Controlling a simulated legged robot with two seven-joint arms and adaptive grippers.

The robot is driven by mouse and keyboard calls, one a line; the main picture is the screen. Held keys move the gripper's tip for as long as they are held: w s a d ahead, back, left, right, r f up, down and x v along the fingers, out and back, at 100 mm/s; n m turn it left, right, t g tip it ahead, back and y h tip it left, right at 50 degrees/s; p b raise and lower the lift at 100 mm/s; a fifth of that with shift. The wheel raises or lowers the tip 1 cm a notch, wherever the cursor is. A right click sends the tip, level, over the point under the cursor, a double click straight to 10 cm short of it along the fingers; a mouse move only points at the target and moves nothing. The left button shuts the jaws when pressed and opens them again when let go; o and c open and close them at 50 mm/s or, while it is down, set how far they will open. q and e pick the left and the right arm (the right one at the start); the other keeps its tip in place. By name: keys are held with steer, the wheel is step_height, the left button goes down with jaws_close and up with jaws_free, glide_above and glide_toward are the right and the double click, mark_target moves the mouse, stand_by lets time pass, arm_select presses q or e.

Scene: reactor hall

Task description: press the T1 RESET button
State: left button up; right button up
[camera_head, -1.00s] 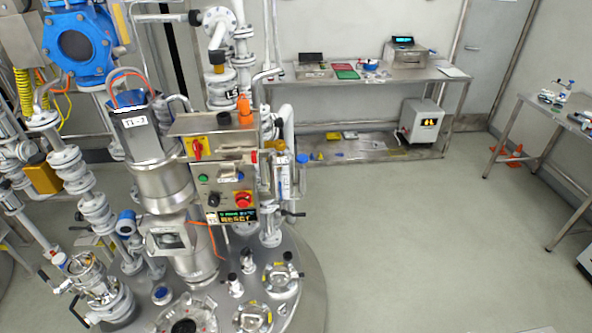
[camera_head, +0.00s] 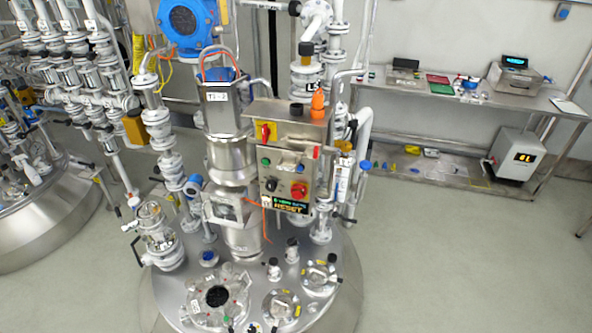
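A grey control box (camera_head: 289,178) is mounted on the reactor vessel near the middle of the view. Its front carries a green button (camera_head: 265,161), a black knob (camera_head: 270,185) and a large red button (camera_head: 299,190). A small dark display (camera_head: 286,205) at its lower edge shows lettering that looks like "RESET". An upper box (camera_head: 290,125) above it has a red switch on a yellow plate (camera_head: 265,132). I cannot tell from the small labels which button is T1 RESET. Neither of my grippers is in view.
The round steel vessel lid (camera_head: 330,300) with ports and valves surrounds the box's base. A motor labelled "T1-" (camera_head: 221,105) and pipes stand close by. Another vessel (camera_head: 45,220) is at left. A steel bench (camera_head: 440,95) stands behind. The floor at right (camera_head: 470,260) is clear.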

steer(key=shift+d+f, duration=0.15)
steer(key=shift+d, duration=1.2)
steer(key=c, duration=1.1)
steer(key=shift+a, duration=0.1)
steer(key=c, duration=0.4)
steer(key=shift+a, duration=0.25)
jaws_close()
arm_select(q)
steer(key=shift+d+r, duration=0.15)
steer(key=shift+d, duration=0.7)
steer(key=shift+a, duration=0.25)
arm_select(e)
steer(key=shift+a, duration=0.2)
